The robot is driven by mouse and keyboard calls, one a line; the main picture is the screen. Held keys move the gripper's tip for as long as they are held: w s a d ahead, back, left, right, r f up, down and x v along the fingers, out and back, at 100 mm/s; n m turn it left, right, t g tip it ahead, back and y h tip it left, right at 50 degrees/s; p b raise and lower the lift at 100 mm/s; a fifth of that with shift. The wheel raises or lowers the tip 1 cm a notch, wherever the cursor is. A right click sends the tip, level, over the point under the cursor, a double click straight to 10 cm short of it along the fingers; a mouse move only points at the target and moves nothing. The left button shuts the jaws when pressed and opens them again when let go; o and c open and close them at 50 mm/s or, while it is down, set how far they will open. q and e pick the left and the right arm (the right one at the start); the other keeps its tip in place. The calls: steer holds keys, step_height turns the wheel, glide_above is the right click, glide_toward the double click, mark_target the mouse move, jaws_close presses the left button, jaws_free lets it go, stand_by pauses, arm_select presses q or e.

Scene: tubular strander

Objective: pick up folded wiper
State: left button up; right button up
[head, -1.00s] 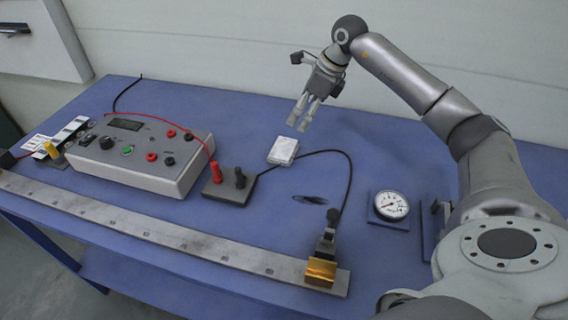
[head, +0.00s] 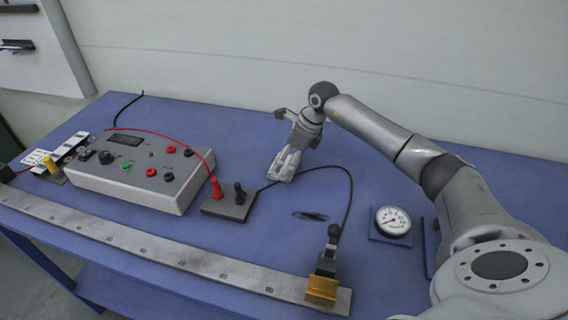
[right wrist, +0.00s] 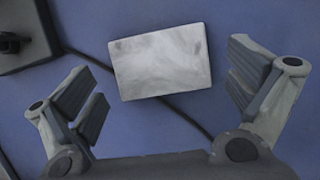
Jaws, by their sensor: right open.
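The folded wiper (right wrist: 161,62) is a small white-grey rectangular pad lying flat on the blue table. In the head view the wiper (head: 279,176) is mostly hidden behind my right gripper (head: 287,165), which is low over it. In the right wrist view my right gripper (right wrist: 165,88) is open, with one finger to each side of the wiper and gaps between pads and wiper. The wiper sits slightly ahead of the fingers and slightly tilted in that picture. My left gripper does not show.
A grey control box (head: 140,170) stands left of the wiper. A terminal block with red and black posts (head: 229,205) is close by on the left. A black cable (head: 351,190) loops near the wiper. A dial gauge (head: 392,221) and a long metal ruler bar (head: 150,249) lie nearer.

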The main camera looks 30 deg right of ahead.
steer(key=shift+x, duration=0.95)
steer(key=shift+d, duration=0.1)
steer(key=shift+c, duration=0.3)
steer(key=c, duration=0.7)
steer(key=shift+r, duration=0.2)
